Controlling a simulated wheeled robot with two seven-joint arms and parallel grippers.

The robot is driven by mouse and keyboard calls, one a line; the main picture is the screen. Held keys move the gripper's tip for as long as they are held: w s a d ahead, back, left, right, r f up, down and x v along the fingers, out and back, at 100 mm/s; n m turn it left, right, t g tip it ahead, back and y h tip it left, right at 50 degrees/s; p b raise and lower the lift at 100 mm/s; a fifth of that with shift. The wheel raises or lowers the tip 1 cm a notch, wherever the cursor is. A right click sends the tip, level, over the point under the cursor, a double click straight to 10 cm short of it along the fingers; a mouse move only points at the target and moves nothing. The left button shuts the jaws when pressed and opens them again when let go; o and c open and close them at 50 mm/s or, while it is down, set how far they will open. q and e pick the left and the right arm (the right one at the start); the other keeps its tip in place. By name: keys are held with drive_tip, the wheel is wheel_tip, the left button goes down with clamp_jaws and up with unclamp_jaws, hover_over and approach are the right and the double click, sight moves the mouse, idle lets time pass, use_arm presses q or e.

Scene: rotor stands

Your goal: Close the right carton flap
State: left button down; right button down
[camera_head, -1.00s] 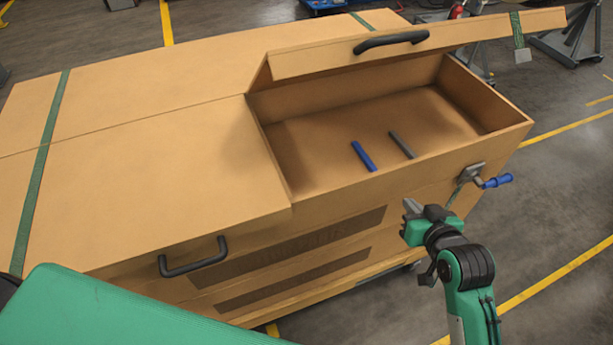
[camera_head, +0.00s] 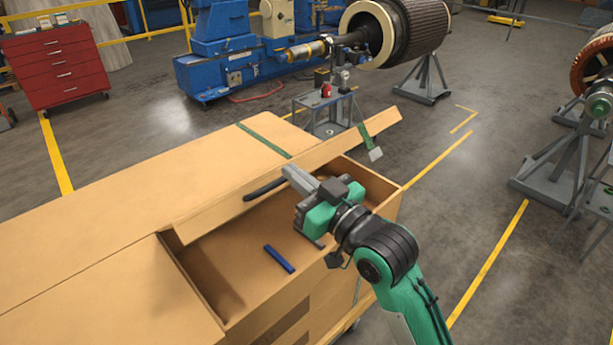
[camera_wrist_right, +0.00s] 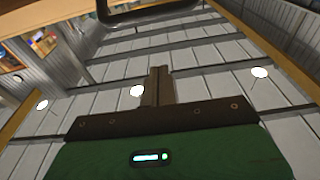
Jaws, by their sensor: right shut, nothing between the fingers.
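The right carton flap (camera_head: 330,152) stands raised and tilted over the open compartment of the large cardboard carton (camera_head: 100,245). Its dark handle (camera_head: 265,189) is on the side facing me. My right gripper (camera_head: 287,170) is shut and empty, its fingertips in front of the flap just right of the handle. I cannot tell whether they touch the flap. In the right wrist view the shut fingers (camera_wrist_right: 160,84) point up, and a dark handle bar (camera_wrist_right: 150,12) crosses the top. My left gripper is out of view.
A blue stick (camera_head: 279,259) lies inside the compartment. A green strap with a grey buckle (camera_head: 375,154) hangs at the flap's far end. Beyond stand a small grey table (camera_head: 325,100) and rotor stands (camera_head: 425,75).

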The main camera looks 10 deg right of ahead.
sight(281, 179)
drive_tip(key=r+p+x, duration=0.1)
drive_tip(key=p+x, duration=0.2)
drive_tip(key=x, duration=0.3)
drive_tip(key=f, duration=0.3)
drive_tip(key=s+d+f+p, duration=0.1)
drive_tip(key=shift+s+f, duration=0.1)
drive_tip(key=shift+f, duration=0.25)
drive_tip(key=shift+a+f, duration=0.1)
drive_tip(key=shift+f, duration=0.05)
